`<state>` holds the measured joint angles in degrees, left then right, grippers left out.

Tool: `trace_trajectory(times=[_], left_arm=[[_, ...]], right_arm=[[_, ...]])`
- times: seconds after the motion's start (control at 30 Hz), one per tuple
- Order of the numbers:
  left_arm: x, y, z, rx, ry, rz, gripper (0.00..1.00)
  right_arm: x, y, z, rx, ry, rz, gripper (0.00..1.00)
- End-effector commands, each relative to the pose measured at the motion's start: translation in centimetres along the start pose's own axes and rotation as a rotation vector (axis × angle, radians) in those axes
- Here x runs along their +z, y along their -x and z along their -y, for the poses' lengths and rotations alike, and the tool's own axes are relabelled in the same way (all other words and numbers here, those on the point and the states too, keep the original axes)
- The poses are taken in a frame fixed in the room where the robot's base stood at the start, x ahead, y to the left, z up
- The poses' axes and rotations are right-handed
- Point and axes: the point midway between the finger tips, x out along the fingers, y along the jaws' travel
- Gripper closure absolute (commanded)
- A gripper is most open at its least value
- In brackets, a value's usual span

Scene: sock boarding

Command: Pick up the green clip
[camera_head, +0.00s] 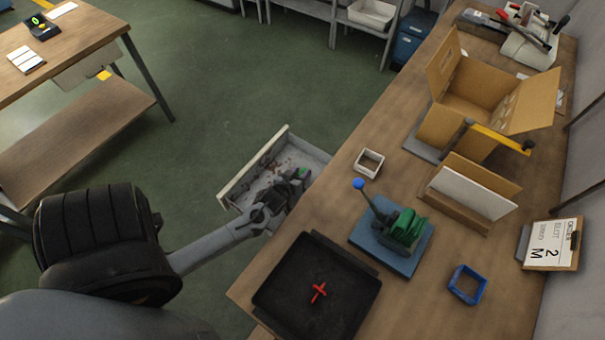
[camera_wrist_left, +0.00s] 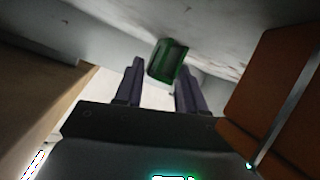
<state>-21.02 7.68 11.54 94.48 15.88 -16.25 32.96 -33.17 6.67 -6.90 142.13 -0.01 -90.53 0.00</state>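The green clip (camera_head: 303,172) is a small green piece in the open drawer (camera_head: 230,193) at the bench's left edge. In the left wrist view the green clip (camera_wrist_left: 168,60) shows just beyond and between the fingertips. My left gripper (camera_head: 287,184) reaches down into the drawer from the left, close to the clip. It also shows in the left wrist view (camera_wrist_left: 160,78), with its two dark fingers spread apart. A gap shows beside the left finger; whether the right finger touches the clip I cannot tell. My right gripper is not in view.
The drawer walls stand close around my left gripper. An orange-brown block (camera_wrist_left: 270,95) is at right in the wrist view.

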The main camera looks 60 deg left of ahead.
Motion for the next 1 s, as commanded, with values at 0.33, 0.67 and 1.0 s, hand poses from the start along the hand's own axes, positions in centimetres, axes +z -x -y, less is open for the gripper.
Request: trace_trajectory(times=[0.33,0.67,1.0], left_arm=[[0.0,0.0,0.0,0.0,0.0,0.001,1.0],[-0.2,0.2,-0.1,0.0,0.0,0.001,1.0],[-3.3,1.7,-0.9,0.0,0.0,-0.001,1.0]], right_arm=[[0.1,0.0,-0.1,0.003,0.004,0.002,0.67],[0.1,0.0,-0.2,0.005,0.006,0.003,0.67],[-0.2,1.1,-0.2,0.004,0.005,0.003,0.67]])
